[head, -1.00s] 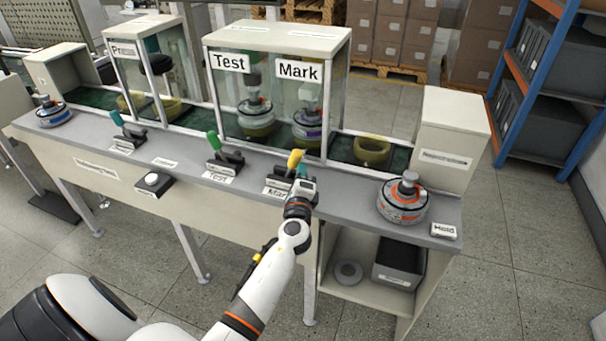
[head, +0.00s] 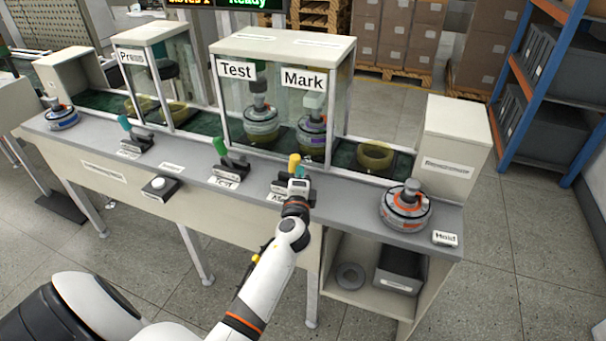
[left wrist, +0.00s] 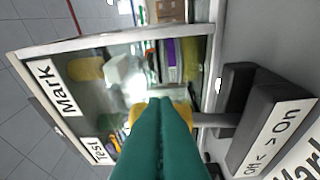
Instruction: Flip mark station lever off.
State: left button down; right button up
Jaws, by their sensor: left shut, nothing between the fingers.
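The mark station lever has a yellow handle (head: 294,163) and stands on a dark base in front of the Mark window, about upright. My left gripper (head: 299,172) is at the handle, its teal fingers shut with nothing between them. In the left wrist view the shut fingers (left wrist: 160,102) cover the middle of the yellow handle (left wrist: 184,110), which shows on both sides of them. Whether they touch is not clear. The metal stem (left wrist: 214,120) runs to the dark base (left wrist: 252,110), beside an Off/On label (left wrist: 272,138). My right gripper is out of view.
The green test lever (head: 220,148) stands to the left. A motor unit (head: 405,207) sits on the bench at the right, near the Hold label (head: 445,238). The glass Test and Mark enclosure (head: 290,40) rises behind the levers. A white button box (head: 157,187) is on the front edge.

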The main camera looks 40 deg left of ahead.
pick_arm(q)
jog(key=n+p, duration=0.1)
jog(key=a+r+n+p, duration=0.1)
jog(key=a+n, duration=0.1)
jog(key=shift+s+a+r+g+p, duration=0.15)
jog(key=shift+s+g+p, duration=0.1)
jog(key=shift+g+p, duration=0.15)
jog(key=shift+s+a+n+h+p, duration=0.25)
jog(key=shift+a+n+p, duration=0.25)
jog(key=shift+a, duration=0.35)
